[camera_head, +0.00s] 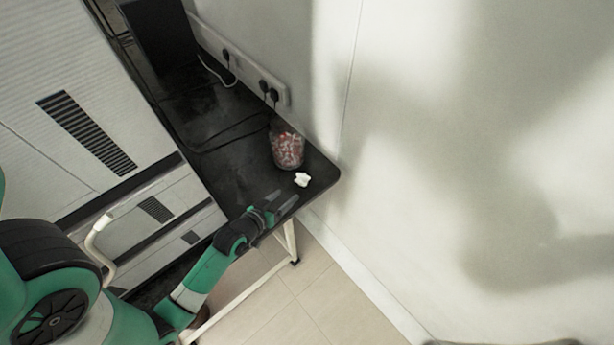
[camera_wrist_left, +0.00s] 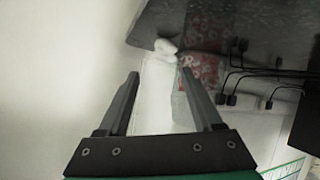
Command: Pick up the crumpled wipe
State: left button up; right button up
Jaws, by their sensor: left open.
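The crumpled wipe (camera_head: 302,179) is a small white lump on the dark tabletop, near its corner. In the left wrist view the wipe (camera_wrist_left: 165,46) shows just beyond the fingertips, roughly in line with the gap between them. My left gripper (camera_head: 281,200) is open and empty, a short way from the wipe and apart from it; the fingers (camera_wrist_left: 160,74) are spread in the wrist view. My right gripper is not in view.
A clear container with red and white contents (camera_head: 287,147) stands close behind the wipe; it also shows in the wrist view (camera_wrist_left: 203,68). Black cables (camera_head: 235,130) and a socket strip (camera_head: 245,68) lie farther back. The table corner (camera_head: 335,177) is near the wall.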

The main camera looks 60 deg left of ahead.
aim_at(299, 181)
pick_arm(q)
jog(key=shift+s+f, duration=0.35)
jog(key=shift+f, duration=0.1)
jog(key=shift+w+a+r, duration=0.1)
jog(key=shift+a+r, duration=0.05)
jog(key=shift+a, duration=0.1)
jog(key=b+x, duration=0.2)
jog(key=x, duration=0.3)
jog(key=shift+w+a, duration=0.25)
jog(key=shift+w, duration=0.05)
jog(key=shift+w+a, duration=0.3)
jog(key=b+x, duration=0.3)
jog(key=x, duration=0.1)
jog(key=shift+w+a+f, duration=0.1)
jog(key=shift+a+f, duration=0.1)
jog(key=shift+f, duration=0.1)
jog(key=shift+w+a, duration=0.2)
jog(key=shift+w, duration=0.15)
jog(key=shift+c, duration=0.4)
